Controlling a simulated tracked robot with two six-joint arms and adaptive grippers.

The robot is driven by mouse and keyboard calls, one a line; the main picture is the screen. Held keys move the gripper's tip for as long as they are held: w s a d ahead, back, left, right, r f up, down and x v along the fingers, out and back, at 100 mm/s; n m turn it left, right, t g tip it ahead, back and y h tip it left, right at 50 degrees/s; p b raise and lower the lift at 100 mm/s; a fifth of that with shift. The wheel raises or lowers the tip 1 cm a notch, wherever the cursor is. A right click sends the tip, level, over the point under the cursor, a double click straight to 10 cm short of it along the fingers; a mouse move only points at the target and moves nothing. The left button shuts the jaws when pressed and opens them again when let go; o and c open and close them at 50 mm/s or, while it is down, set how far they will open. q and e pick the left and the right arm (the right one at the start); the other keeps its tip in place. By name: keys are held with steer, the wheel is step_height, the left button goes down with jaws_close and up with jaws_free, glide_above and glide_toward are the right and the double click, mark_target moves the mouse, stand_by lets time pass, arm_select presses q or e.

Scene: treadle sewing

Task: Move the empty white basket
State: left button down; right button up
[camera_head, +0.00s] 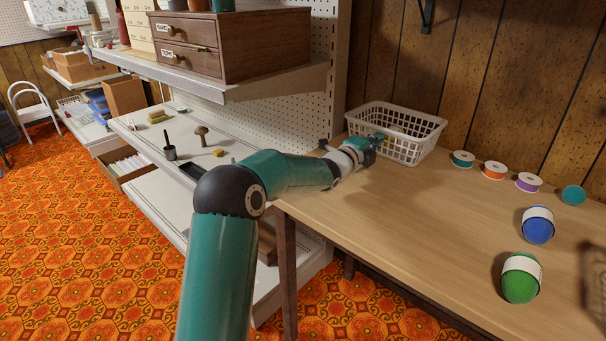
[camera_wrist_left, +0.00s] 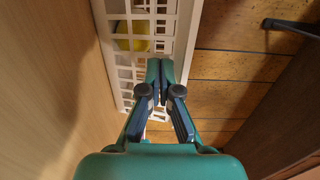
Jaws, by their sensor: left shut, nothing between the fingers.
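The white lattice basket (camera_head: 424,124) stands upright at the back left of the wooden table, close to the panelled wall. My left gripper (camera_head: 377,138) is at the basket's near left side, partly in front of it. In the left wrist view the gripper (camera_wrist_left: 160,68) is shut with nothing between its fingers, and its tips overlap the basket's edge (camera_wrist_left: 184,40). I cannot tell whether they touch it. A yellow round thing (camera_wrist_left: 132,40) shows through the lattice in that view, seemingly inside or behind the basket. My right gripper is not in view.
Several thread spools, such as the orange one (camera_head: 494,170), lie along the wall right of the basket. Blue (camera_head: 537,226) and green (camera_head: 520,280) yarn-like rolls lie nearer. The table's (camera_head: 400,235) middle is clear. A pegboard shelf with a wooden drawer box (camera_head: 240,45) stands left.

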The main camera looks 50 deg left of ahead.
arm_select(q)
steer(key=shift+d, duration=0.1)
steer(key=shift+s+f+b, duration=0.2)
steer(key=shift+s+b, duration=0.1)
steer(key=shift+b, duration=0.2)
steer(key=b+v, duration=0.3)
steer(key=shift+s+d+f+b, duration=0.15)
steer(key=shift+s+f+b, duration=0.05)
steer(key=shift+f+b, duration=0.1)
steer(key=shift+s+d+r+p, duration=0.1)
steer(key=shift+s+r+p, duration=0.15)
steer(key=shift+s, duration=0.25)
steer(key=shift+s+r+p, duration=0.2)
steer(key=shift+s+r, duration=0.05)
steer(key=shift+s, duration=0.25)
steer(key=v, duration=0.7)
steer(key=shift+f, duration=0.1)
steer(key=shift+s+d, duration=0.15)
steer(key=shift+s, duration=0.3)
